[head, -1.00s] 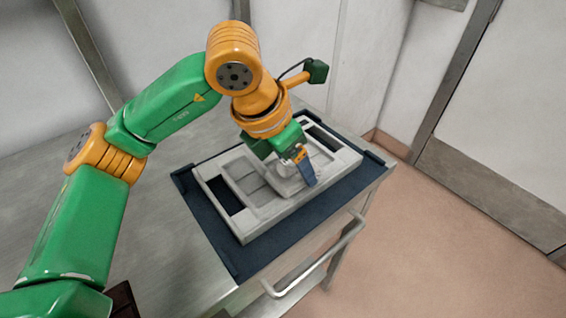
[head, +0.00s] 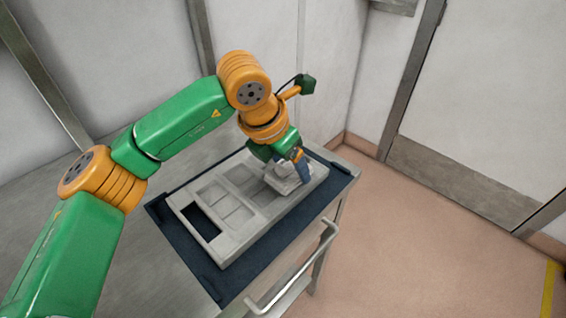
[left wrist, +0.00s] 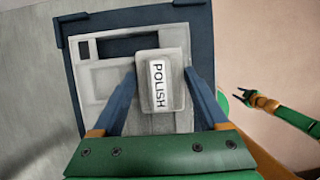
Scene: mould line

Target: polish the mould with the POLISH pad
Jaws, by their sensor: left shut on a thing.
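The mould (head: 235,243) is a pale grey block with rectangular recesses. It lies on a dark blue mat (head: 226,284) and also shows in the left wrist view (left wrist: 97,84). My left gripper (head: 293,172) is over the right part of the mould, its blue fingers shut on the POLISH pad. The pad (left wrist: 173,99) is a light grey block with a white POLISH label facing the wrist camera. It is over the mould's face; its underside is hidden, so I cannot tell contact. My right gripper (left wrist: 243,97) is small in the left wrist view, apart from the mould; its jaws are unclear.
The mat lies on a grey metal bench (head: 150,268) with a rail handle (head: 300,272) along its front side. Pale walls stand behind. The pinkish floor (head: 420,240) to the right is clear, with a door beyond it.

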